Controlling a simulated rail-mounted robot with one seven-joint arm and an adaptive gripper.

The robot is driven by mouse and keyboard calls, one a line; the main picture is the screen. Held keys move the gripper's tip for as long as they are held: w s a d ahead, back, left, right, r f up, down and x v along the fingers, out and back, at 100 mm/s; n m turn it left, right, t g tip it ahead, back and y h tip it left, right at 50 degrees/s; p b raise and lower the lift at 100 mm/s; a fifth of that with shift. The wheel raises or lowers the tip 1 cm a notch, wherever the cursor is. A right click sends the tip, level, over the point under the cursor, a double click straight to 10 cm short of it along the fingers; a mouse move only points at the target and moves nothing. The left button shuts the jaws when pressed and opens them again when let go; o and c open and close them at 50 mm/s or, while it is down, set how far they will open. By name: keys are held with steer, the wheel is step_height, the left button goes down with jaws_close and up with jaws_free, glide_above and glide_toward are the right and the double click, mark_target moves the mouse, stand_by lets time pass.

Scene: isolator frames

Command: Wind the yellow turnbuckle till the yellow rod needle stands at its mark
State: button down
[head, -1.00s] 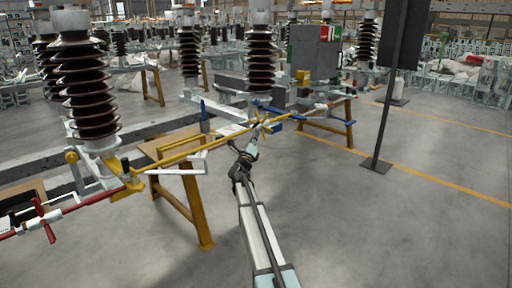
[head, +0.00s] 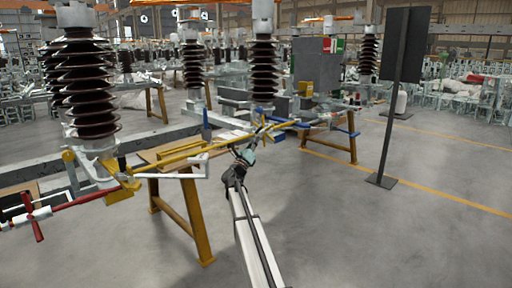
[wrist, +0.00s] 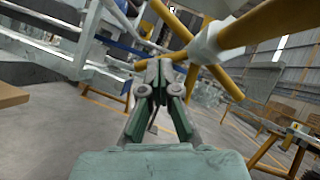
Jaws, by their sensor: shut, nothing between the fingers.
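The yellow turnbuckle (head: 262,131), with spokes sticking out from its hub, sits on the yellow rod (head: 190,153) in the head view's middle. In the wrist view the turnbuckle (wrist: 212,44) is large at upper right, with a pale hub and yellow spokes. My gripper (wrist: 165,62) is shut and empty, its fingertips just left of and below the hub, close to a spoke; I cannot tell whether they touch it. In the head view my gripper (head: 248,153) is small, just below the turnbuckle. I cannot make out the needle or its mark.
A red rod with a spoked red turnbuckle (head: 35,215) lies at left. Brown ribbed insulators (head: 88,95) stand behind the rods. Yellow trestles (head: 197,215) hold the frame. A dark panel on a post (head: 392,90) stands at right.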

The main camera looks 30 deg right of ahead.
steer(key=shift+w+a+r+m+g+h+b, duration=0.1)
steer(key=shift+w+m+g+h+b, duration=0.1)
steer(key=shift+m+g+h+b, duration=0.4)
steer(key=shift+w+r+m+g+h+b, duration=0.15)
steer(key=shift+m+g+b, duration=0.2)
steer(key=shift+m, duration=0.55)
steer(key=shift+w+r+b, duration=0.2)
steer(key=shift+r+b, duration=0.05)
steer(key=shift+b, duration=0.35)
stand_by(2.0)
steer(key=shift+a, duration=0.1)
